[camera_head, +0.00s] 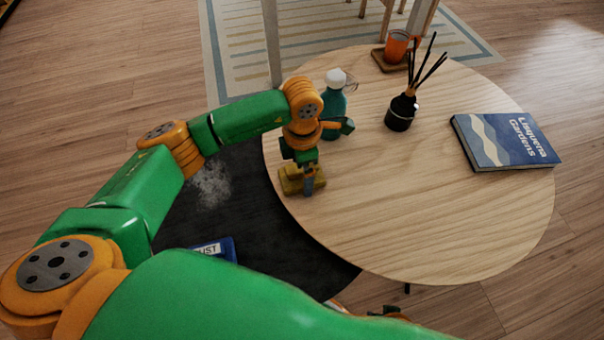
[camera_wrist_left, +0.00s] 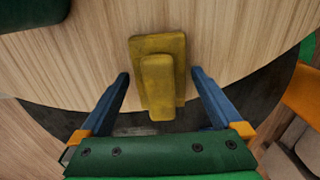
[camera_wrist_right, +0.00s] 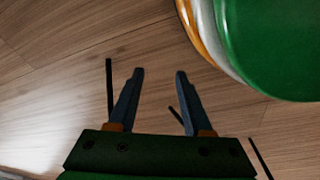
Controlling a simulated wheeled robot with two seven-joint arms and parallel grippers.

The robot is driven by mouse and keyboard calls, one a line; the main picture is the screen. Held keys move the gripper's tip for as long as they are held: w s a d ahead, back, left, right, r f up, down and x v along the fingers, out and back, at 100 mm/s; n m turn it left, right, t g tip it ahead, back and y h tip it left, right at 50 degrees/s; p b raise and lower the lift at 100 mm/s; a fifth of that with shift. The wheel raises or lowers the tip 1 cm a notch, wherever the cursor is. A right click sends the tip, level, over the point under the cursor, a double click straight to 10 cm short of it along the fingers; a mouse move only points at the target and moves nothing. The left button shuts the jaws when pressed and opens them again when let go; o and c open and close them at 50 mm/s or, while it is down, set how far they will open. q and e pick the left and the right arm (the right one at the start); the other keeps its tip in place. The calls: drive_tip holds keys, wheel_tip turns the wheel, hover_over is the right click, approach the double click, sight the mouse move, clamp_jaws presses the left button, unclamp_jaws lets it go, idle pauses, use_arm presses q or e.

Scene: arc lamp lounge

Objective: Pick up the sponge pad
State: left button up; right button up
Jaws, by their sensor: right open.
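The sponge pad (camera_head: 289,180) is a mustard-yellow block with a narrower raised block on top. It lies at the left edge of the round wooden table (camera_head: 450,225). In the left wrist view the sponge pad (camera_wrist_left: 150,46) shows in the middle, its raised part toward the gripper base. My left gripper (camera_head: 309,188) points down at it and is open. In the left wrist view its blue fingers (camera_wrist_left: 161,76) stand on either side of the pad, with gaps showing. My right gripper (camera_wrist_right: 160,74) is open and empty above the wooden floor.
A teal spray bottle (camera_head: 334,108) stands just behind my left wrist. A black reed diffuser (camera_head: 400,115), a blue book (camera_head: 505,142) and an orange cup (camera_head: 396,46) on a wooden coaster are farther off. A lower black table (camera_head: 285,245) holds a blue item (camera_head: 228,250). The front tabletop is clear.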

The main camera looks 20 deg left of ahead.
use_arm(q)
drive_tip(key=c, duration=1.3)
drive_tip(key=shift+r, duration=0.35)
drive_tip(key=shift+c, duration=0.2)
wheel_tip(320, 180, up, 3)
drive_tip(key=shift+w+p, duration=0.1)
drive_tip(key=shift+p, duration=0.5)
drive_tip(key=s+d+r+p, duration=0.3)
drive_tip(key=s+r, duration=0.6)
drive_tip(key=s, duration=0.4)
drive_tip(key=shift+s+d+r, duration=0.2)
drive_tip(key=shift+d, duration=0.6)
use_arm(e)
drive_tip(key=shift+h, duration=0.3)
drive_tip(key=s+d, duration=0.3)
drive_tip(key=s, duration=0.1)
drive_tip(key=shift+d+r, duration=0.2)
drive_tip(key=shift+r, duration=0.1)
